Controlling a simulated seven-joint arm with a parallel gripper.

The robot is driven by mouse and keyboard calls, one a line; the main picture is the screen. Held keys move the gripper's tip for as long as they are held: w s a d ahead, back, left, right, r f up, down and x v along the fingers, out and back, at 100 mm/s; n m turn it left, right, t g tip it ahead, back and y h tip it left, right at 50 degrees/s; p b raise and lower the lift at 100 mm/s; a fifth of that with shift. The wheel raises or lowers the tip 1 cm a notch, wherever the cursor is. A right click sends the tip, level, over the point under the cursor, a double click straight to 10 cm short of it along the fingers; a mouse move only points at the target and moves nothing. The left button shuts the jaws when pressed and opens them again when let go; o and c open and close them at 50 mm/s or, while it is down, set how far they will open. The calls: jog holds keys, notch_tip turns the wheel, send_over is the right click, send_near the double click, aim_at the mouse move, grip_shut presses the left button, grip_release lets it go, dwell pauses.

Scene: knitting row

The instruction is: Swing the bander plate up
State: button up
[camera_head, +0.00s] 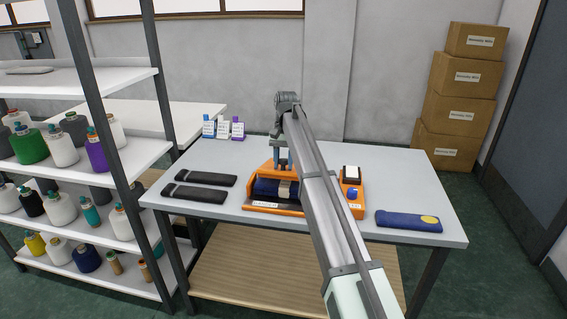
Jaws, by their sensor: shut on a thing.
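The orange bander (258,207) sits in the middle of the grey table. A dark navy folded bundle with a beige band (283,190) lies in it. My gripper (282,160) points down at the back of the bander and is shut at its orange plate (266,169), which looks tilted upward. My arm crosses in front and hides the right part of the bander and much of the contact. I cannot tell the plate's exact angle. A blue knob (353,194) and a black-and-white block (351,174) show at the bander's right side.
Two dark folded bundles (205,179) (194,193) lie on the left of the table. A blue bundle with a yellow spot (408,221) lies on the right. Small cards (223,129) stand at the back left. A yarn shelf (125,152) stands close on the left. The table's right back is clear.

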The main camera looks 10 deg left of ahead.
jog(key=shift+w+r, duration=1.05)
jog(key=shift+r, duration=0.3)
jog(key=shift+w+r+t, duration=1.1)
jog(key=shift+w+r, duration=0.05)
jog(key=shift+w, duration=0.2)
jog(key=shift+w+r+g, duration=0.4)
jog(key=shift+w, duration=0.35)
jog(key=shift+w+r+g, duration=0.4)
jog(key=shift+w, duration=0.3)
